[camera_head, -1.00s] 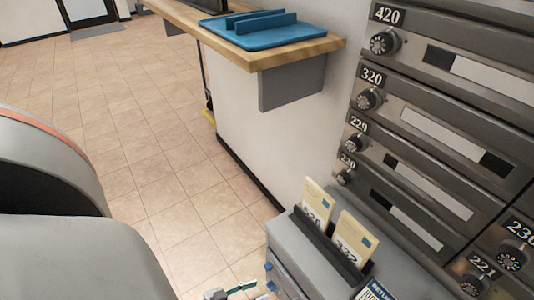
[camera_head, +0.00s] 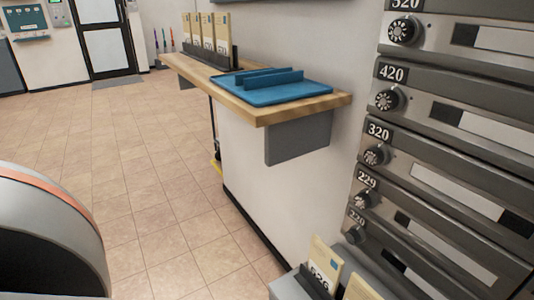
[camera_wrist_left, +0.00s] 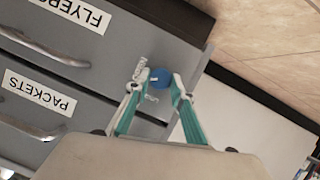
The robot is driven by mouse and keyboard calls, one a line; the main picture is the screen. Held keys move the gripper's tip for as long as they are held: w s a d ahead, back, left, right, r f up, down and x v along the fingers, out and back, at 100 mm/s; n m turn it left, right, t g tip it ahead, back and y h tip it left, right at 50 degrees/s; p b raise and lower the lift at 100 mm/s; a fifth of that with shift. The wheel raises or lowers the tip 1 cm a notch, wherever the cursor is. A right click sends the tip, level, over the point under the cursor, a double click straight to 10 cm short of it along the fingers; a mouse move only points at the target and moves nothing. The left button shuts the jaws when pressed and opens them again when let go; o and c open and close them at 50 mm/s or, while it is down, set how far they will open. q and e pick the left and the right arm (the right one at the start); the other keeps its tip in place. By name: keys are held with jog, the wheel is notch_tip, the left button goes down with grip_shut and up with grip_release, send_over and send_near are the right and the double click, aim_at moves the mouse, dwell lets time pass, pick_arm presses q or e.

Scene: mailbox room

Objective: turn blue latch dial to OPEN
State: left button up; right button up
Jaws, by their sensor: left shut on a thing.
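The blue latch dial (camera_wrist_left: 160,75) is a small round knob on the side of the grey cabinet (camera_wrist_left: 150,40), seen in the left wrist view. A small white mark shows on its left part. Small white labels beside it are too small and tilted to read. My left gripper (camera_wrist_left: 160,84), with green-sided fingers, is shut on the dial, one fingertip on each side. The dial and left gripper are out of the head view. My right gripper is in neither view.
Drawers marked FLYERS (camera_wrist_left: 75,12) and PACKETS (camera_wrist_left: 40,92) have bar handles near the left gripper. The head view shows numbered mailboxes (camera_head: 450,80) at right and a wooden shelf (camera_head: 335,100) holding a blue tray (camera_head: 290,92). Tiled floor at left is open.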

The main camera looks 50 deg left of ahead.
pick_arm(q)
jog(key=shift+d, duration=0.1)
jog(key=m+y+b, duration=0.1)
jog(key=m+y, duration=0.1)
jog(key=m, duration=0.1)
jog(key=shift+d+m, duration=0.15)
jog(key=shift+m, duration=0.15)
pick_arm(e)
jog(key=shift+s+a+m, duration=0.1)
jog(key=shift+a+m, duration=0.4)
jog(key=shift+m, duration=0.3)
pick_arm(q)
jog(key=o, duration=1.1)
